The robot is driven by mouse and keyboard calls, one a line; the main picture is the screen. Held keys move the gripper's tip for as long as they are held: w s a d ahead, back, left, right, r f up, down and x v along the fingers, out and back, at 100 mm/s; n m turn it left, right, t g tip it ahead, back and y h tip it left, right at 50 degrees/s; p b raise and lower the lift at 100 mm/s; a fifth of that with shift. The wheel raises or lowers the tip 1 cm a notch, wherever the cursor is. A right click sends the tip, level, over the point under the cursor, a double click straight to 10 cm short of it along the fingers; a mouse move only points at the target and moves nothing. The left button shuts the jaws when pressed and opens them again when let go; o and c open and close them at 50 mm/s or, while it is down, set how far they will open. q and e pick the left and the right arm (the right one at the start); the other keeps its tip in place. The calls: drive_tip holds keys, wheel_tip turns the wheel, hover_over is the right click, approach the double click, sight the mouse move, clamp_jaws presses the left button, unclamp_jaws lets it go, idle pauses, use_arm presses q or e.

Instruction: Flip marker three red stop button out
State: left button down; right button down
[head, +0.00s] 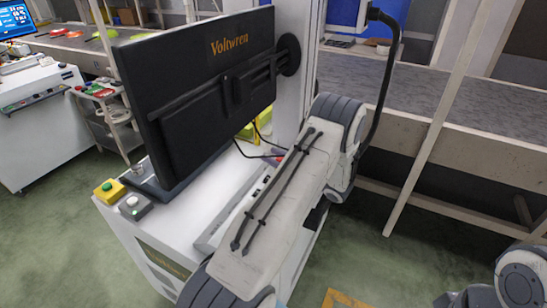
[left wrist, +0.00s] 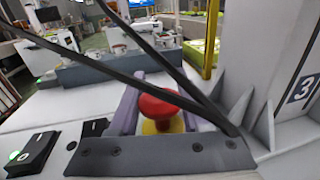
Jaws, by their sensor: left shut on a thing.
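The red stop button (left wrist: 158,103) is a mushroom-shaped red cap on a yellow base in the left wrist view. A sign with the number three (left wrist: 305,88) is on the grey post to its right. My left gripper (left wrist: 157,108) has its grey-purple fingers on both sides of the red cap and is shut on it. Two black cables cross in front and partly hide the button. In the head view my left arm hides the gripper and most of the button area. My right gripper is out of view.
A black monitor (head: 205,85) stands on the white cabinet (head: 140,240). A yellow box with a green button (head: 110,190) and a grey box with a white button (head: 135,206) sit at its front left. A long grey conveyor table (head: 470,105) runs behind.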

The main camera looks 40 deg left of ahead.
use_arm(q)
drive_tip(key=shift+c, duration=1.7)
unclamp_jaws()
drive_tip(key=shift+r, duration=0.2)
drive_tip(key=d+b, duration=0.1)
drive_tip(key=d, duration=0.9)
drive_tip(key=shift+w+d, duration=0.25)
